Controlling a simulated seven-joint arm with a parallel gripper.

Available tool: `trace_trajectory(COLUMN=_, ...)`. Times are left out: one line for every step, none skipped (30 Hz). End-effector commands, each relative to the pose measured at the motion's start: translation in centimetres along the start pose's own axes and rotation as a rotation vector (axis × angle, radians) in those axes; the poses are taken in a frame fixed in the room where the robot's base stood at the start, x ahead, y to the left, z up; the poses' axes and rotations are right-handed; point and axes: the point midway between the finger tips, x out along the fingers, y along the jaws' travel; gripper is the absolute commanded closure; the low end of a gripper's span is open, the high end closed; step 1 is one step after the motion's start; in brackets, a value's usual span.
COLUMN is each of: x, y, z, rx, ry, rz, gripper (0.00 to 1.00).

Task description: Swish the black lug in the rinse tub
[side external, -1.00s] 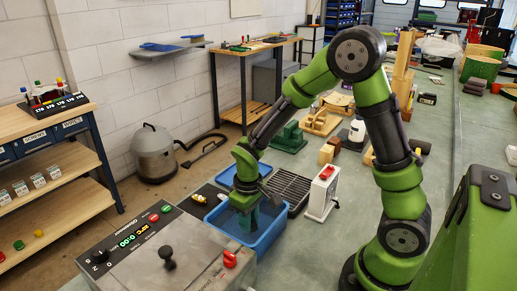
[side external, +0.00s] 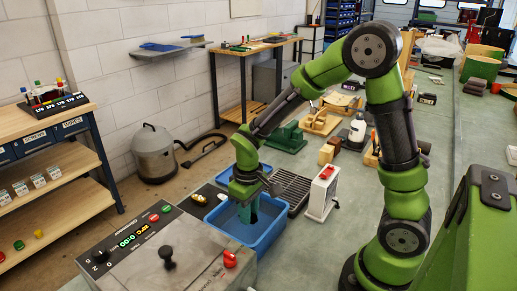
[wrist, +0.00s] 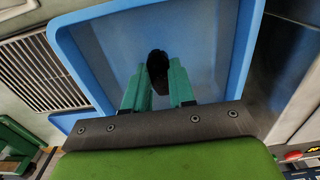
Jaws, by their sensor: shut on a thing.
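The blue rinse tub (side external: 274,238) stands on the bench behind the grey control box. My gripper (side external: 249,213) points down into it, with its fingers inside the rim. In the wrist view the green fingertips (wrist: 160,88) are shut on the black lug (wrist: 158,66), a small dark rounded piece at their ends. The pale blue inside of the tub (wrist: 215,48) surrounds it. The lug is hidden in the side view. I cannot tell how deep it sits or whether it touches the bottom.
The control box (side external: 150,262) with knobs and a display is in front of the tub. A dark slotted rack (side external: 291,190) lies just behind the tub. A white box with a red top (side external: 322,192) stands to its right.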

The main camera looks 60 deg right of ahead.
Motion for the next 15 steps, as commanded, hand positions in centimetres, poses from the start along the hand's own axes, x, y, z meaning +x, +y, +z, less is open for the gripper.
trace_trajectory(x=-0.6, y=0.0, z=-0.1, rx=-0.001, ry=0.003, rz=0.0, gripper=1.0)
trace_trajectory(x=-0.9, y=0.0, z=0.0, rx=-0.001, ry=0.004, rz=0.0, gripper=1.0)
trace_trajectory(x=-1.3, y=0.0, z=-0.1, rx=-0.001, ry=0.003, rz=0.001, gripper=1.0)
trace_trajectory(x=-1.6, y=0.0, z=-0.1, rx=-0.002, ry=0.003, rz=0.001, gripper=1.0)
trace_trajectory(x=-1.9, y=0.0, z=0.0, rx=-0.001, ry=0.002, rz=0.0, gripper=1.0)
trace_trajectory(x=-2.3, y=0.0, z=0.0, rx=-0.001, ry=0.003, rz=0.0, gripper=1.0)
trace_trajectory(x=-2.6, y=0.0, z=-0.1, rx=0.0, ry=0.003, rz=0.0, gripper=1.0)
trace_trajectory(x=-2.9, y=0.0, z=0.0, rx=0.0, ry=0.003, rz=0.0, gripper=1.0)
trace_trajectory(x=-3.3, y=0.0, z=0.0, rx=-0.001, ry=0.003, rz=0.0, gripper=1.0)
trace_trajectory(x=-3.6, y=0.0, z=0.0, rx=-0.001, ry=0.003, rz=0.0, gripper=1.0)
trace_trajectory(x=-3.9, y=0.0, z=-0.1, rx=-0.002, ry=0.003, rz=0.001, gripper=1.0)
trace_trajectory(x=-4.3, y=0.0, z=-0.1, rx=-0.002, ry=0.003, rz=0.001, gripper=1.0)
trace_trajectory(x=-4.6, y=0.0, z=0.0, rx=-0.001, ry=0.002, rz=0.0, gripper=1.0)
trace_trajectory(x=-4.8, y=0.0, z=0.0, rx=-0.001, ry=0.002, rz=0.0, gripper=1.0)
trace_trajectory(x=-5.1, y=0.0, z=0.0, rx=0.0, ry=0.001, rz=0.0, gripper=1.0)
